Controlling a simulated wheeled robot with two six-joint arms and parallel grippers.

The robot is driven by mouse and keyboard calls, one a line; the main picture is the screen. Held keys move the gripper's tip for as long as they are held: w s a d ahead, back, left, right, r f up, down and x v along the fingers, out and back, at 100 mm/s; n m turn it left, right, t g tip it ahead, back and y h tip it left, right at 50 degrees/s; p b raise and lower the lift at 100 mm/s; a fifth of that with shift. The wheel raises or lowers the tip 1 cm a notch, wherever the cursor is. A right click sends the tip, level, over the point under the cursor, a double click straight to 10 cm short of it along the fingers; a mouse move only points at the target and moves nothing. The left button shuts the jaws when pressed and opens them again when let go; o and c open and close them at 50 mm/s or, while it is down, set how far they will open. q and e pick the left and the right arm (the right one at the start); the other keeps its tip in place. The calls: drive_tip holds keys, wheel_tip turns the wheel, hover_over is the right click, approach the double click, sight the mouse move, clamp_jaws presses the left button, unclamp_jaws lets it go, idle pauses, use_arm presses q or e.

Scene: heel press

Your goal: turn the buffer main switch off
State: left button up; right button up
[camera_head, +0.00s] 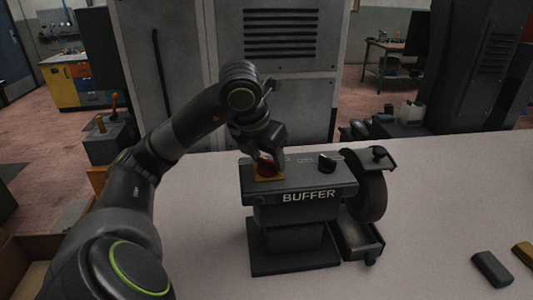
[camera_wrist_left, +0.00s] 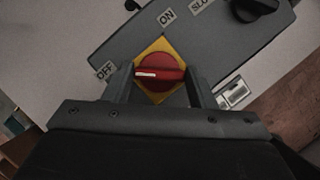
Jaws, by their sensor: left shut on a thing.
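The buffer (camera_head: 308,197) is a dark grey machine on the pale table, with a wheel at its right end. Its main switch is a red rotary knob (camera_head: 267,168) on a yellow plate at the left of the top. My left gripper (camera_head: 266,155) reaches down over the knob. In the left wrist view its fingers stand on either side of the red knob (camera_wrist_left: 160,72), shut on it. The white mark on the knob points left, toward the OFF label (camera_wrist_left: 105,70). The ON label (camera_wrist_left: 167,16) is above the knob. The fingers partly hide the yellow plate.
A black speed knob (camera_head: 327,162) sits right of the switch. The buffing wheel (camera_head: 372,193) and a tray (camera_head: 360,243) are at the machine's right. Dark and yellow blocks (camera_head: 492,269) lie at the table's right. A grey cabinet (camera_head: 290,100) stands behind.

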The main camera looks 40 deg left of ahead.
use_arm(q)
drive_tip(key=o, duration=1)
drive_tip(key=shift+r, duration=0.1)
drive_tip(key=p+v, duration=0.5)
drive_tip(key=v, duration=1.2)
drive_tip(key=shift+s+r+p, duration=0.1)
drive_tip(key=shift+p, duration=0.25)
